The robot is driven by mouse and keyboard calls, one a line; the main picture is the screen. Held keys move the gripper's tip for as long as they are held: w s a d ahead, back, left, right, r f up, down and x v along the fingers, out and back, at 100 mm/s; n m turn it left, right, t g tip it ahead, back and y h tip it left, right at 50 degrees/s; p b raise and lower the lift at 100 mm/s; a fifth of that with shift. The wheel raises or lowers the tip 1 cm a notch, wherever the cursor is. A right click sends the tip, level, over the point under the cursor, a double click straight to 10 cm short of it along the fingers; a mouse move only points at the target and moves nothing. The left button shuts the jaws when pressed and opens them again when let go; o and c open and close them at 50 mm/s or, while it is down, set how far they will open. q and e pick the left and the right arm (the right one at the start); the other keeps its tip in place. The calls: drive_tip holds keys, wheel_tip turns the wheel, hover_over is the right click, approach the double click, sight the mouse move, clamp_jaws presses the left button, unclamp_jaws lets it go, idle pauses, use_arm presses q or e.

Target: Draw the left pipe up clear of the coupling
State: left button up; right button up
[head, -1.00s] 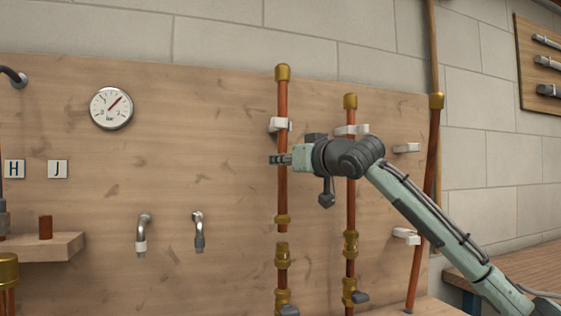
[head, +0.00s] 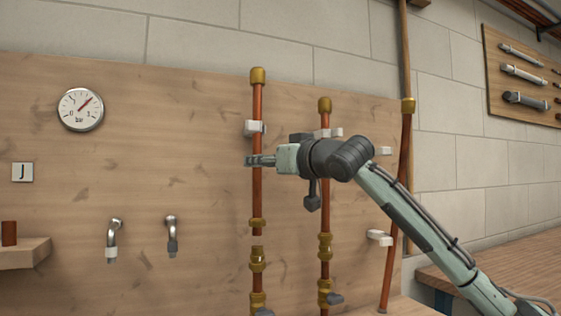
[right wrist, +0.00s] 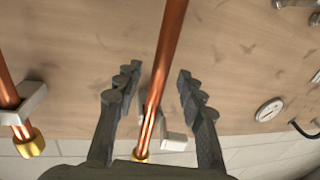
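A small gap shows between that end and the brass coupling (head: 257,258) below. My right gripper (head: 258,160) is at the pipe's middle, below its clip (head: 255,128). In the right wrist view the pipe (right wrist: 163,70) runs between the fingers of the right gripper (right wrist: 157,78), with space on both sides, so it is open. The coupling is not in the wrist view. My left gripper is not in view.
A second copper pipe (head: 324,220) stands close on the right, partly behind my right arm. A leaning pipe (head: 393,230) is farther right. Two taps (head: 171,235), a gauge (head: 81,109) and a shelf (head: 22,253) are on the left. The board between is clear.

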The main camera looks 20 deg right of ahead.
drive_tip(key=v, duration=0.9)
drive_tip(key=shift+d, duration=0.1)
